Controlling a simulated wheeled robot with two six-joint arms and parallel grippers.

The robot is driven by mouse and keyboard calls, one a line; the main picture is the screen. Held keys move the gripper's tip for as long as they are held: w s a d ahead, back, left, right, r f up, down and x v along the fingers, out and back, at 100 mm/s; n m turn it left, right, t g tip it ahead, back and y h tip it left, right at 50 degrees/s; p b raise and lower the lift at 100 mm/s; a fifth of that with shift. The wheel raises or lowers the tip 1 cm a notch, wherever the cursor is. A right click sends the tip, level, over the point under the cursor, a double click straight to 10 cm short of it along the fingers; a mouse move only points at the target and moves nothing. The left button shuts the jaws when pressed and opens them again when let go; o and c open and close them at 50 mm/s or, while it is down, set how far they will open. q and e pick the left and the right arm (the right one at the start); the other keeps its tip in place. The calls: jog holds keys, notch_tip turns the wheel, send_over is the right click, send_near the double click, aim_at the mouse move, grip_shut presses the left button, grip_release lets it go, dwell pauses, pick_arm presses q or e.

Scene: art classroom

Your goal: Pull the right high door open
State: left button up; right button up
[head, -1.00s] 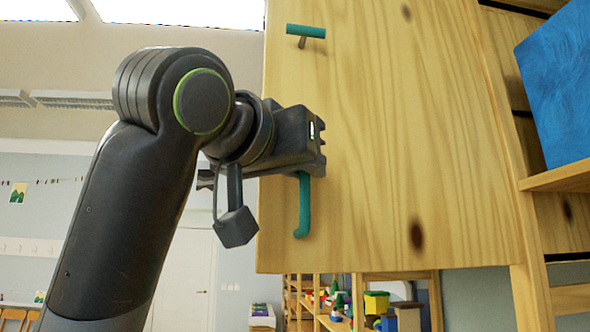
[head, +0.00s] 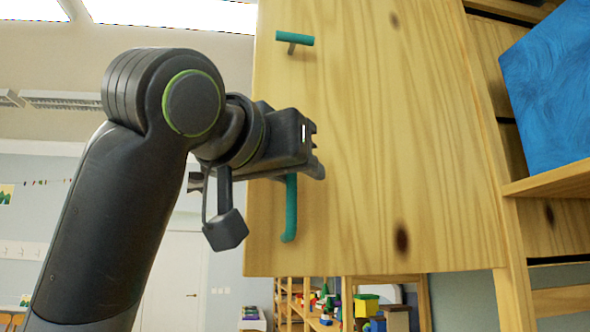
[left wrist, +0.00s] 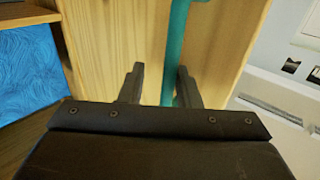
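The right high door (head: 370,160) is a knotted light wood panel. In the head view it stands swung out from the shelf unit at its right. A teal vertical bar handle (head: 291,210) is near its left edge. My left gripper (head: 312,155) is at this handle and covers its upper part. In the left wrist view, the handle (left wrist: 180,45) runs between the two fingers of the gripper (left wrist: 160,85). The fingers are apart, with a gap on the left of the bar; the bar looks close to the right finger. My right gripper is not in view.
A blue box (head: 555,85) stands on an open shelf (head: 555,180) at the right. Low shelves with coloured toys (head: 325,300) are beyond, below the door. A white door (head: 172,280) is in the background.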

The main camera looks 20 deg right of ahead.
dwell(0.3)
pick_arm(q)
jog(key=b+v, duration=0.6)
jog(key=v, duration=1.1)
jog(key=shift+s+a+b, duration=0.2)
jog(key=shift+b, duration=0.2)
jog(key=shift+w, duration=0.15)
